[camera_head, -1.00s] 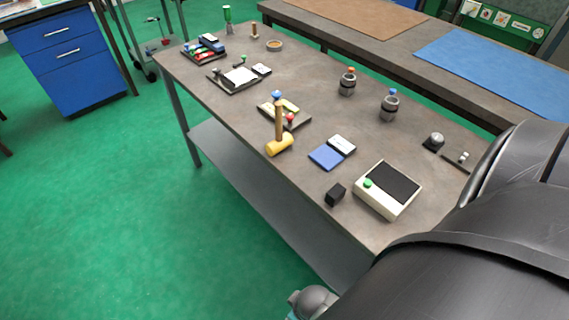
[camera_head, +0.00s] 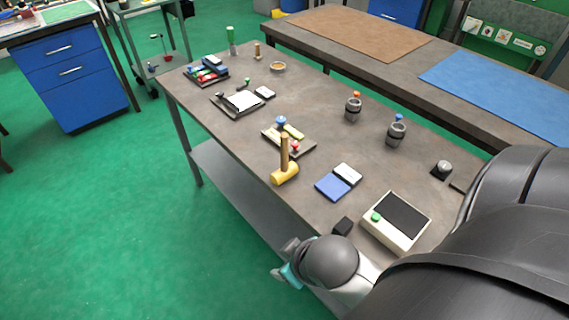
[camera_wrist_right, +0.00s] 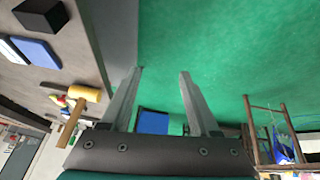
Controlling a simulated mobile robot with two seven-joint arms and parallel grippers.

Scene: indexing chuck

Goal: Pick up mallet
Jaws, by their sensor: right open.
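The mallet (camera_head: 285,174) stands near the front edge of the workbench, its yellow head low and its wooden handle pointing up. It leans by a small tray (camera_head: 307,146) with coloured parts; I cannot tell if they touch. In the right wrist view the mallet (camera_wrist_right: 84,94) shows at the left, outside the fingers. My right gripper (camera_head: 287,272) is at the bench's front edge, below and apart from the mallet. In the right wrist view its two fingers (camera_wrist_right: 160,75) are spread with nothing between them. My left gripper is not in view.
A blue and white pad (camera_head: 333,187), a black block (camera_head: 343,226) and a white box with a dark screen (camera_head: 396,221) lie right of the mallet. Two grey jars (camera_head: 353,110) stand behind. Green floor (camera_head: 130,220) is free before the bench.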

